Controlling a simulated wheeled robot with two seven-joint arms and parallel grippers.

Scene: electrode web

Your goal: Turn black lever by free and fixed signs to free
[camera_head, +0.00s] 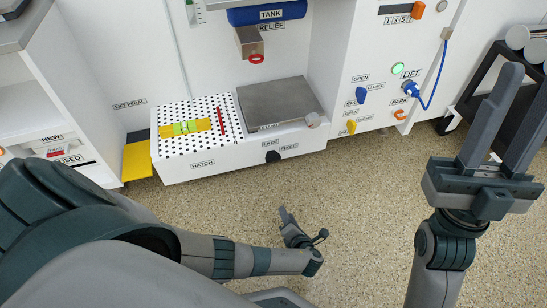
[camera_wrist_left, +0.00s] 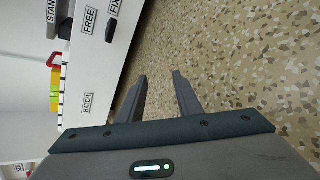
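The small black lever (camera_head: 272,157) is on the front face of the white bench, below the FREE sign (camera_head: 270,143) and the FIXED sign (camera_head: 289,147). It also shows in the left wrist view (camera_wrist_left: 111,30), close to both signs; which sign it points to is hard to tell. My left gripper (camera_head: 303,224) is above the floor in front of the bench, apart from the lever. In the left wrist view its two fingers (camera_wrist_left: 158,76) are spread with nothing between them. My right gripper (camera_head: 527,82) is raised at the right, open and empty.
The bench has a perforated hatch top with a yellow-green level (camera_head: 187,127) and a grey plate (camera_head: 279,102). A yellow pedal (camera_head: 138,160) sticks out at its left. Yellow (camera_head: 351,126) and blue (camera_head: 361,95) levers are on the right panel. The speckled floor in front is clear.

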